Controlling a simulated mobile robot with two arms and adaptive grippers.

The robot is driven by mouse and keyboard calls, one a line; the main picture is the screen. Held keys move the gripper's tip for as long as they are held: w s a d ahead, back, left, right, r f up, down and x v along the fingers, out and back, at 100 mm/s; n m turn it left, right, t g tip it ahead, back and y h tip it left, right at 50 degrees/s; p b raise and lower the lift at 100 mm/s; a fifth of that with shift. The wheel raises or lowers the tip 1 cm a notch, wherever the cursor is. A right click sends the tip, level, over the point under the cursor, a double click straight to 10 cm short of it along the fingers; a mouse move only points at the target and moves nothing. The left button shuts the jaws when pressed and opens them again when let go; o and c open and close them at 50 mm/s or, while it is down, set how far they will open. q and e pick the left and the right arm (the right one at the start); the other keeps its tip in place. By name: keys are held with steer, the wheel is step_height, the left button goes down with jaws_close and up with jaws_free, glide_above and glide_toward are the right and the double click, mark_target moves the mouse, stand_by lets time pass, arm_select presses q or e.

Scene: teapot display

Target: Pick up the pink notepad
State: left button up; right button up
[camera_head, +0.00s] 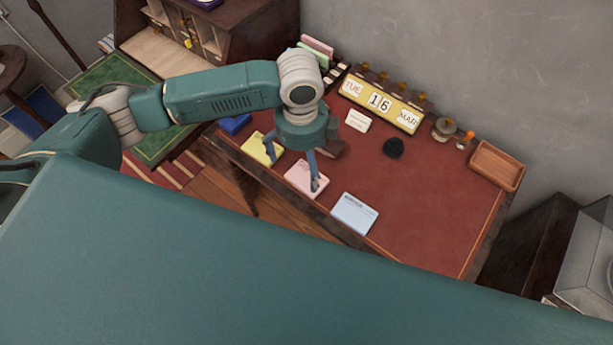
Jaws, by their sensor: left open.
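The pink notepad (301,180) lies flat near the front edge of the red-topped desk, between a yellow notepad (256,150) and a light blue one (354,213). My left gripper (292,172) is open and points down above the notepads. One finger is over the yellow notepad's right side and the other is over the pink notepad, covering part of it. I cannot tell whether that finger touches the pink notepad. Nothing shows between the fingers. My right gripper is not in view.
A wooden tray (496,166) is at the right. A dark blue pad (235,124) lies left of the yellow notepad.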

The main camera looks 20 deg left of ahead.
arm_select(q)
glide_above(303, 181)
steer(key=f, duration=0.5)
steer(key=shift+s+p, duration=0.2)
steer(key=shift+p, duration=0.15)
steer(key=shift+f+p, duration=0.35)
steer(key=shift+f, duration=0.35)
steer(key=f+p, duration=0.1)
steer(key=f, duration=0.3)
steer(key=shift+w, duration=0.2)
steer(key=c, duration=1.3)
